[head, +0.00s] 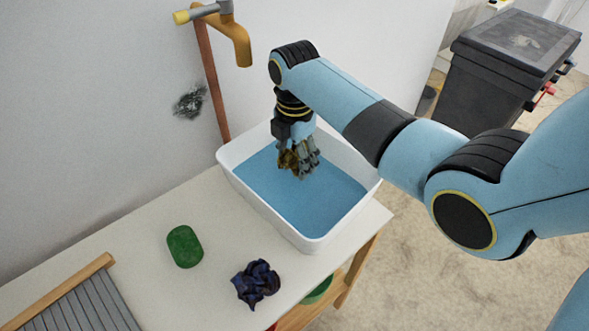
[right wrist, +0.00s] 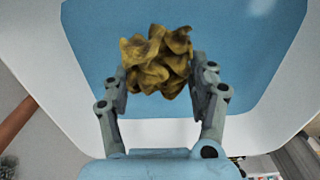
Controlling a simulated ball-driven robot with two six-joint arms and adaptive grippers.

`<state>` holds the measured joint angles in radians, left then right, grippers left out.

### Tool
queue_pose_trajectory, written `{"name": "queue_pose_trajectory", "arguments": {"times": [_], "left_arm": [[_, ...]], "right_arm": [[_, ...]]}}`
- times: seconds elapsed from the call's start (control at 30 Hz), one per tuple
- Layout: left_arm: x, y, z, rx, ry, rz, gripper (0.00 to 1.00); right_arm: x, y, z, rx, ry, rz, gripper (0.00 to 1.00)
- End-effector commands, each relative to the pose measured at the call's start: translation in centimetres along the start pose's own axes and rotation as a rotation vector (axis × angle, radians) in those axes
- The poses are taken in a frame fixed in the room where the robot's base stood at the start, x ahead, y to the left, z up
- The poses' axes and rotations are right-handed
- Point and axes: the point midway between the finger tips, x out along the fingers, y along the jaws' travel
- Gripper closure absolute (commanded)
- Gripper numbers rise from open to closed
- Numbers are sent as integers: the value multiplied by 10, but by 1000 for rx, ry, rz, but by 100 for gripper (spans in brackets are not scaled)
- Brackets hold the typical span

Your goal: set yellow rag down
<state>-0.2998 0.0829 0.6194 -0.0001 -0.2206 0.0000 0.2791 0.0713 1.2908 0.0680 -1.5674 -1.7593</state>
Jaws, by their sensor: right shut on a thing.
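The yellow rag (right wrist: 157,60) is crumpled, with dark stains. My right gripper (head: 299,168) is shut on it, and in the right wrist view the rag sits between the two fingertips (right wrist: 160,78). In the head view the rag (head: 288,158) is partly hidden by the fingers. The gripper points down over a white basin (head: 231,168) of blue water (head: 310,208). I cannot tell whether the rag touches the water. My left gripper is not in view.
The basin stands on a pale table (head: 208,212). A green soap-like block (head: 185,246), a dark blue crumpled cloth (head: 256,284) and a ridged washboard (head: 82,305) lie on it. A dark bin (head: 505,65) stands at the far right.

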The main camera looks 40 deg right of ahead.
Motion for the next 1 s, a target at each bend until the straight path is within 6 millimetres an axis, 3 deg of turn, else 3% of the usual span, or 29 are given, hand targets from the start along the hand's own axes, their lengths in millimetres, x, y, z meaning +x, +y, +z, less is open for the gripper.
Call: {"name": "queue_pose_trajectory", "arguments": {"times": [0.3, 0.67, 0.7, 0.87, 1.0], "left_arm": [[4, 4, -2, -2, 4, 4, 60], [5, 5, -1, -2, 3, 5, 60], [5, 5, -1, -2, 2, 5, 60], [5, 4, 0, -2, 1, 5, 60], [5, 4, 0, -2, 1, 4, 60]], "right_arm": [[39, 2, 0, 0, 0, -1, 54], [43, 2, 0, 0, 0, 0, 54], [44, 2, 0, 0, 0, 1, 39], [43, 2, 0, 0, 0, 1, 18], [43, 2, 0, 0, 0, 1, 17]]}}
